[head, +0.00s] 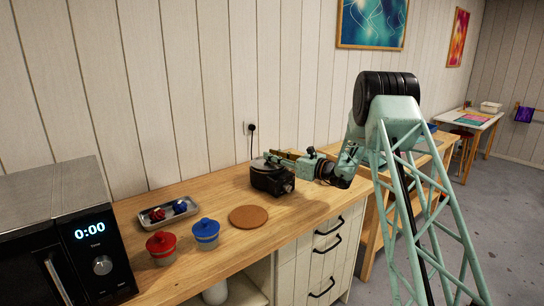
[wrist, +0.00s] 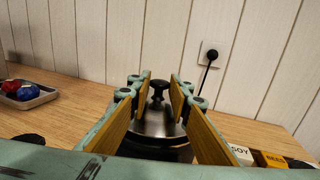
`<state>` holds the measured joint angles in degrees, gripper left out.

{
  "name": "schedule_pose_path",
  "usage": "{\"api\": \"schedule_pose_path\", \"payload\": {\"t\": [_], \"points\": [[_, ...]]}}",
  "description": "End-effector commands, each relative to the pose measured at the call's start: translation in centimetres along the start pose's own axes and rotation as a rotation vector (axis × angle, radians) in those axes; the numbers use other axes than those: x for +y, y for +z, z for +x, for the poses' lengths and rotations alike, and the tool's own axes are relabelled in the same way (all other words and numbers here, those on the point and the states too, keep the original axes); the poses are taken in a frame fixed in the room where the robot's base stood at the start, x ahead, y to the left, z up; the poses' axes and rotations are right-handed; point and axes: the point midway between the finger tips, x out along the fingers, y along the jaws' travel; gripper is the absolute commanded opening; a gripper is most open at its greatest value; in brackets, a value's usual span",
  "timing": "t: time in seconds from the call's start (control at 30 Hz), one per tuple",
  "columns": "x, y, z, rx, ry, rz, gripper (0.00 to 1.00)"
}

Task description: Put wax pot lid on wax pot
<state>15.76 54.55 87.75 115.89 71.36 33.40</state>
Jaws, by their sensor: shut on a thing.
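The black wax pot (head: 272,181) stands on the wooden counter near the wall; its dark body also shows in the wrist view (wrist: 155,153). The steel wax pot lid (wrist: 152,128) with a black knob (wrist: 158,88) is over the pot's top, with no clear gap visible. My gripper (wrist: 160,92) reaches over the pot, its wooden-faced fingers on either side of the knob, and is shut on the lid. In the head view my gripper (head: 283,160) comes in from the right and partly hides the lid. Exact finger contact is hard to see.
A round cork mat (head: 248,217) lies bare in front of the pot. A red jar (head: 161,249), a blue jar (head: 206,234) and a small tray (head: 147,221) stand to the left, beside a microwave (head: 70,235). Labelled blocks (wrist: 268,159) sit right of the pot.

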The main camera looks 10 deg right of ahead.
Motion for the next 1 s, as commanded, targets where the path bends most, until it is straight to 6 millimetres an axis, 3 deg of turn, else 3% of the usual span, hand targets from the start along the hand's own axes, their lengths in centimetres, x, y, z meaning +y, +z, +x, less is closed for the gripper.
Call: {"api": "schedule_pose_path", "payload": {"t": [0.17,0.2,0.33,0.77,1.0], "points": [[0.0,-0.1,0.0,0.0,0.0,0.0,0.07],[0.0,-0.1,0.0,0.0,0.0,0.0,0.2],[0.0,-0.1,0.0,0.0,0.0,0.0,0.32],[0.0,0.1,0.0,0.0,0.0,0.0,0.32],[0.0,1.2,0.0,0.0,0.0,0.0,0.32]]}}
